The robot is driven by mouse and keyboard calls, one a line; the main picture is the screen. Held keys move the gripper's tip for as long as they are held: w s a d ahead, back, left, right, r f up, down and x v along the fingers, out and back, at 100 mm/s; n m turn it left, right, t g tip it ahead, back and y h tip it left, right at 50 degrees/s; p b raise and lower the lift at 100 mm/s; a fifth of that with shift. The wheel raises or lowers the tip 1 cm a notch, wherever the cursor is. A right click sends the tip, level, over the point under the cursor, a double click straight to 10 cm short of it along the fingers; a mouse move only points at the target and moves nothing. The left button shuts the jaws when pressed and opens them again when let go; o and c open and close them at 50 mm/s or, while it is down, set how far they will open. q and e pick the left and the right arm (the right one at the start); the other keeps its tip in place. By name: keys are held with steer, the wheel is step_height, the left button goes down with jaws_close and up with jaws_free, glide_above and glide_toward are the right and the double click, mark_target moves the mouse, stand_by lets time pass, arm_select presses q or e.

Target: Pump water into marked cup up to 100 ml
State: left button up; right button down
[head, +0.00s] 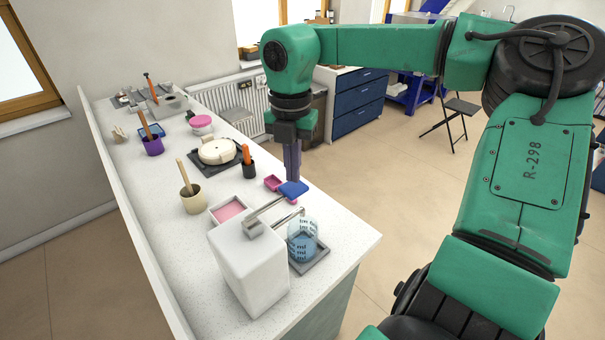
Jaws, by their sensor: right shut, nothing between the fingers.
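A white pump dispenser (247,268) stands at the near end of the counter, with a metal arm ending in a blue press pad (292,189) and a thin spout. A clear cup (302,243) with dark printed marks stands under the spout on a grey tray (318,257). Blue water fills much of its lower part; the exact level against the marks is too small to read. My right gripper (292,178) is shut and empty, pointing down right at the blue pad; I cannot tell if it touches. My left gripper is out of view.
A pink-filled tray (229,210), small pink dishes (273,183), a beige pot with a tool (191,201) and a cream round piece on a dark mat (217,152) stand behind the dispenser. The counter's right edge runs close to the cup.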

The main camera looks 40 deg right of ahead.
mark_target(294, 187)
stand_by(0.6)
steer(key=shift+f+b, duration=1.65)
steer(key=shift+f, duration=0.3)
step_height(294, 187, up, 9)
steer(key=p, duration=0.6)
steer(key=shift+f, duration=0.1)
steer(key=shift+f, duration=0.1)
